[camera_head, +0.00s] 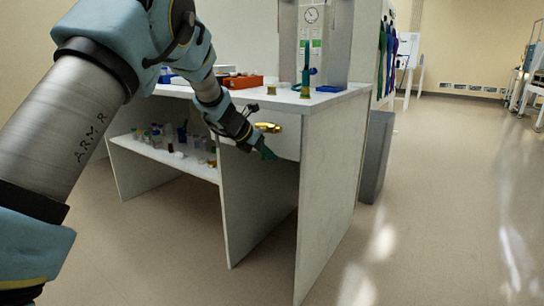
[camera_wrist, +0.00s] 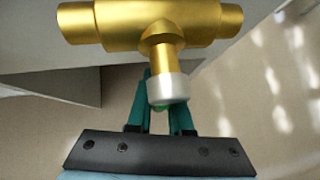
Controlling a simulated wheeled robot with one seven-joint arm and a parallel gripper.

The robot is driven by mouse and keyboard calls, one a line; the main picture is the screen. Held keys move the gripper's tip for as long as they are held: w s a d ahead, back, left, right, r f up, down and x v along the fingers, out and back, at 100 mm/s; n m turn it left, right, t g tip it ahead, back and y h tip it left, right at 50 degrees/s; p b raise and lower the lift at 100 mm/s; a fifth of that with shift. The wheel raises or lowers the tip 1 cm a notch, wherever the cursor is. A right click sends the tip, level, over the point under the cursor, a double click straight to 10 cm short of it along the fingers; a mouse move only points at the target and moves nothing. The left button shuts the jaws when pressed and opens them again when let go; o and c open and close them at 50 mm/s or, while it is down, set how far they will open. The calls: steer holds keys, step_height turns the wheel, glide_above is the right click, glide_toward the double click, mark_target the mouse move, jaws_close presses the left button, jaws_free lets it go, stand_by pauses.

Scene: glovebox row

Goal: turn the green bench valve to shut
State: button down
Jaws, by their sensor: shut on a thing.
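The bench valve is a brass body (camera_head: 267,127) on the front face of the white bench, near its right end. In the wrist view its brass pipe (camera_wrist: 150,22) runs across the top. A small bright green part, seemingly the handle (camera_wrist: 160,108), shows just below the collar, mostly hidden. My gripper (camera_wrist: 158,112) has dark green fingers on either side of it and is shut on it. In the head view my gripper (camera_head: 264,150) is just below the brass body. The handle's angle cannot be told.
The white bench top (camera_head: 335,98) carries an orange-red box (camera_head: 243,82), a blue tray (camera_head: 329,89) and a green upright fitting (camera_head: 305,82). Several small bottles stand on the lower shelf (camera_head: 165,155). A grey bin (camera_head: 376,155) stands behind the bench.

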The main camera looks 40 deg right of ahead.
steer(key=shift+w+a+f+t, duration=0.1)
steer(key=shift+w+t, duration=0.2)
steer(key=shift+w, duration=0.1)
steer(key=c, duration=0.8)
jaws_free()
steer(key=shift+c, duration=0.2)
steer(key=p+v, duration=0.1)
steer(key=v, duration=1)
